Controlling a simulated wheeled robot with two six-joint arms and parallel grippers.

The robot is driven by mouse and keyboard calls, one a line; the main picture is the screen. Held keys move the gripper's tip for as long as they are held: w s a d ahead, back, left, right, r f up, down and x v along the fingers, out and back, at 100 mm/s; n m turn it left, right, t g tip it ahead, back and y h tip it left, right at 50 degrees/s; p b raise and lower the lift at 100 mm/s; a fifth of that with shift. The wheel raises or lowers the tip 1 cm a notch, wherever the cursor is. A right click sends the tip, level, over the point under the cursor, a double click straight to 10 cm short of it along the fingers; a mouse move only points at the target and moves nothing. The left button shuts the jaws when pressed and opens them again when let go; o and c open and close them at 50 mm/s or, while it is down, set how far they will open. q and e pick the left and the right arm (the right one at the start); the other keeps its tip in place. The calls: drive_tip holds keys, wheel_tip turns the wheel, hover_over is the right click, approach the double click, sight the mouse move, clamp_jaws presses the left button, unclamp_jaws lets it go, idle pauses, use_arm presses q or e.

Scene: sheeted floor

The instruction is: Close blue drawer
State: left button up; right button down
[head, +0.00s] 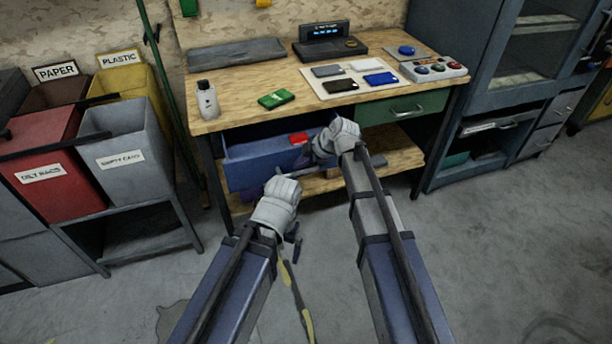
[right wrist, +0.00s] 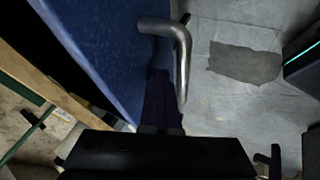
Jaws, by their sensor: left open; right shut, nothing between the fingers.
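The blue drawer (head: 250,170) stands pulled out under the left part of the workbench, with a red item (head: 298,138) inside. In the right wrist view, the drawer's front (right wrist: 105,40) fills the upper left, and its bent metal handle (right wrist: 181,60) sticks out from it. My right gripper (head: 303,158) is shut and empty at the drawer front; in the right wrist view its dark fingers (right wrist: 162,100) lie beside the handle, between bar and front. I cannot tell if they touch. My left gripper (head: 294,236) is open and empty, lower, in front of the drawer.
The workbench top (head: 235,100) holds a bottle, a green item, a tray and a button box. A green drawer (head: 400,108) beside the blue one is shut. Bins (head: 125,150) stand left, a cabinet (head: 480,110) right. A yellow-and-dark strip (head: 298,300) shows below my left gripper.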

hover_over(285, 145)
drive_tip(key=shift+s+d, duration=0.1)
drive_tip(key=shift+s, duration=0.25)
drive_tip(key=shift+w, duration=0.2)
drive_tip(key=shift+w+r, duration=0.1)
use_arm(q)
drive_tip(key=shift+r, duration=0.1)
